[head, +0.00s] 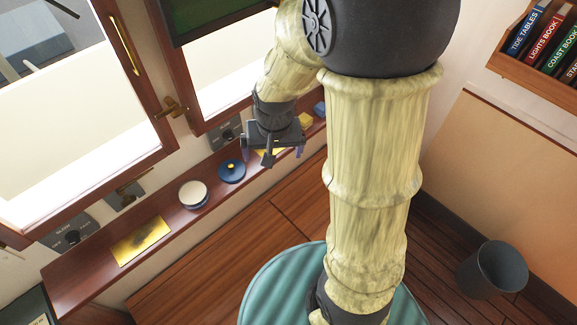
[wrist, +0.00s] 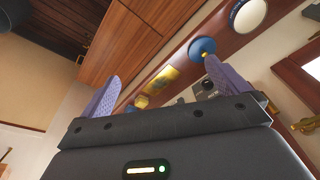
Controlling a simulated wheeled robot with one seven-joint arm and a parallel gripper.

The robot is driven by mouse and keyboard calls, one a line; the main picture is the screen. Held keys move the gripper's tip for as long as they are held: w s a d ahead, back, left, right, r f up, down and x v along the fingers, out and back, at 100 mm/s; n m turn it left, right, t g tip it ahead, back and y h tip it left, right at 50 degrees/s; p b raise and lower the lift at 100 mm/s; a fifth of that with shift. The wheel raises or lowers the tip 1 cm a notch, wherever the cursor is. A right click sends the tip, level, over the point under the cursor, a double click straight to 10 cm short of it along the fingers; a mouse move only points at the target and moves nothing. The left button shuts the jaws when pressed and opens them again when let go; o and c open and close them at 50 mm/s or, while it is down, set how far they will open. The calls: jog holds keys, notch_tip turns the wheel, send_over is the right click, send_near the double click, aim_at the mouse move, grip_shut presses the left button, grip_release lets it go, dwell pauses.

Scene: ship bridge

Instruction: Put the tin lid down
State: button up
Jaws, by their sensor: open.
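The tin lid, a blue disc with a yellow knob (head: 231,171), lies on the long wooden sill (head: 88,270) under the windows. It also shows in the wrist view (wrist: 200,46), beyond the right finger. A round blue tin with a cream-white top (head: 193,193) stands beside it on the left, apart from it; it shows in the wrist view too (wrist: 248,15). My gripper (head: 272,154) is open and empty, above the sill to the right of the lid. Its purple fingers (wrist: 160,85) are spread with nothing between them.
A brass plate (head: 141,242) lies on the sill at left. A yellow block (head: 305,119) and a blue one (head: 319,108) are beyond my gripper. Window frames (head: 128,75) rise behind the sill. A dark bin (head: 492,269) stands on the floor at right.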

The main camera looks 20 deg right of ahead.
jog(key=s+d+n, duration=0.1)
jog(key=s+n, duration=0.1)
jog(key=s, duration=0.4)
jog(key=shift+s+d+r+n+t, duration=0.25)
jog(key=shift+d+r+n+t, duration=0.05)
jog(key=shift+d+r, duration=0.1)
jog(key=shift+f+b, duration=0.75)
jog(key=shift+c, duration=0.2)
